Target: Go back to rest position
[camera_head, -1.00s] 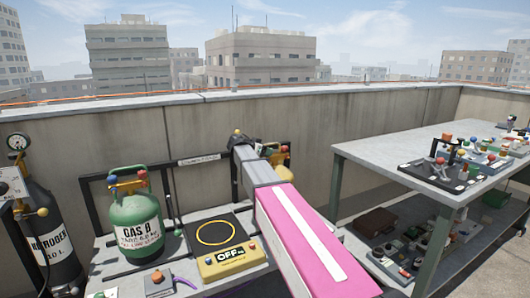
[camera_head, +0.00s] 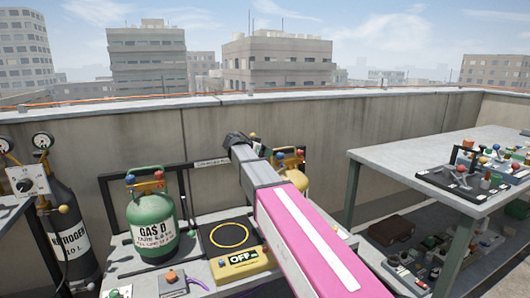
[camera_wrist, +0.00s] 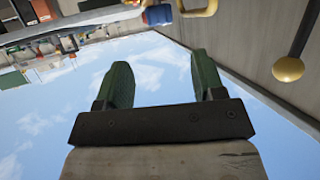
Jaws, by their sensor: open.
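My gripper (camera_wrist: 160,85) shows in the wrist view with its two green fingers spread apart and nothing between them. Sky lies behind the fingers, and the scene there appears upside down. In the head view my pink and grey arm reaches out over the bench towards the wall, and its dark end (camera_head: 238,141) is small; the fingers cannot be made out there. The green gas cylinder (camera_head: 151,222) stands upright left of my arm. A yellow cylinder (camera_head: 291,170) is partly hidden behind the arm.
A black pad with a yellow ring (camera_head: 228,236) and a yellow box reading OFF (camera_head: 242,265) lie on the bench beside my arm. A dark nitrogen cylinder (camera_head: 72,235) stands at left. A cluttered grey table (camera_head: 420,158) stands at right. The parapet wall (camera_head: 300,122) runs behind.

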